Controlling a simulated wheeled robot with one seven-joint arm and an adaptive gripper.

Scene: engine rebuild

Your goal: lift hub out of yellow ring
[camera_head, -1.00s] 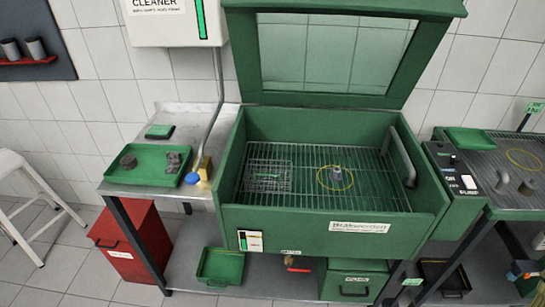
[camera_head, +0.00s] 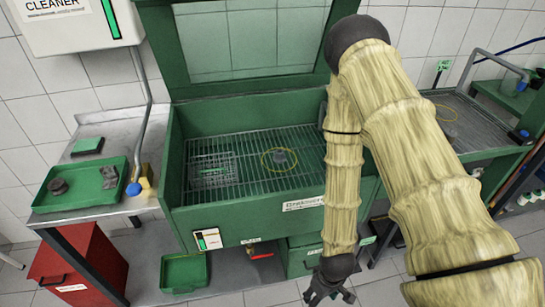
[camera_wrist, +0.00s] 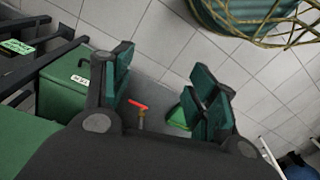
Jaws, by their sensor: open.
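The hub (camera_head: 280,158) is a small grey part standing on the wire grate inside the green washer cabinet in the head view. The thin yellow ring (camera_head: 264,162) lies around it on the grate. My gripper (camera_head: 328,294) hangs low in front of the cabinet, below its front panel and well away from the hub. It is open and empty. In the wrist view the gripper fingers (camera_wrist: 158,95) are spread, with floor and the lower shelf area between them. Neither hub nor ring shows in the wrist view.
The cabinet's front wall (camera_head: 245,222) stands between my gripper and the grate. A wire basket (camera_head: 212,178) sits on the grate's left. A green tray (camera_head: 60,200) with grey parts is on the left side table. A red cabinet (camera_head: 78,265) stands below.

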